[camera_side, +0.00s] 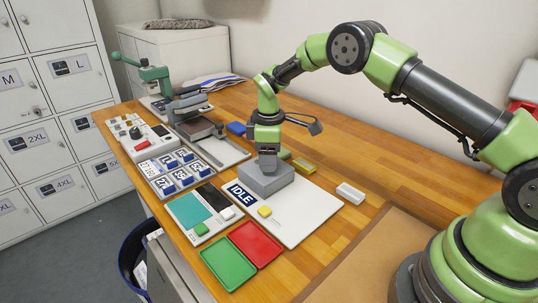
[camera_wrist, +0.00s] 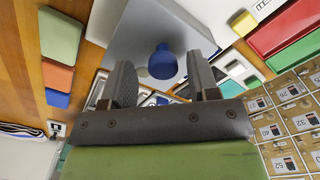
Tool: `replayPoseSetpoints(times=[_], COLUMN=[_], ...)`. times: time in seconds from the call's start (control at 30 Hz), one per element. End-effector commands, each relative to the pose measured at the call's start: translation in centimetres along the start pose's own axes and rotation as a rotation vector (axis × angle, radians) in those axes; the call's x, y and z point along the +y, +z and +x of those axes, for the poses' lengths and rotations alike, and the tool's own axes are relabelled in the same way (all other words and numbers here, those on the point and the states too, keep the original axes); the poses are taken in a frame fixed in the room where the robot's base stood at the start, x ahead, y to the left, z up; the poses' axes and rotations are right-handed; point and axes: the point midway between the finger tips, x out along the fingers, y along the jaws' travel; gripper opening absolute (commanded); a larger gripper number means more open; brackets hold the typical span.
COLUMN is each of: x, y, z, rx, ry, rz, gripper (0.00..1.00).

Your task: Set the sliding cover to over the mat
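The grey block-shaped cover (camera_side: 266,181) sits at the back left of a white board (camera_side: 305,218) with an IDLE sign. In the wrist view the grey cover (camera_wrist: 150,28) has a blue knob (camera_wrist: 162,62) on it. My gripper (camera_side: 267,153) is directly above the cover, pointing down. In the wrist view the two fingers of my gripper (camera_wrist: 161,75) stand apart on either side of the knob, with a gap to each. I cannot tell for certain which surface is the mat; none is clearly visible under the cover.
A red tray (camera_side: 255,243) and a green tray (camera_side: 228,263) lie in front of the board. A teal panel (camera_side: 187,210) and a numbered panel (camera_side: 172,172) are to the left. A white block (camera_side: 350,193) lies to the right. A green press (camera_side: 155,75) stands behind.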

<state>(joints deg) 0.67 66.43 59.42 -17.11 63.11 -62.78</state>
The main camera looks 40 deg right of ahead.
Motion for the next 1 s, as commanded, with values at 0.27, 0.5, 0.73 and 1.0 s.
replayPoseSetpoints(times=[0.27,0.5,0.73,1.0], x=[0.0,0.1,0.0,0.0], y=[0.0,-0.1,0.0,0.0], z=[-1.9,-6.7,-9.5,-10.0], rx=[0.001,0.003,0.001,0.0], ry=[0.001,0.003,0.001,0.0], rz=[0.0,0.001,-0.001,0.0], gripper=[0.55,0.55,0.55,0.55])
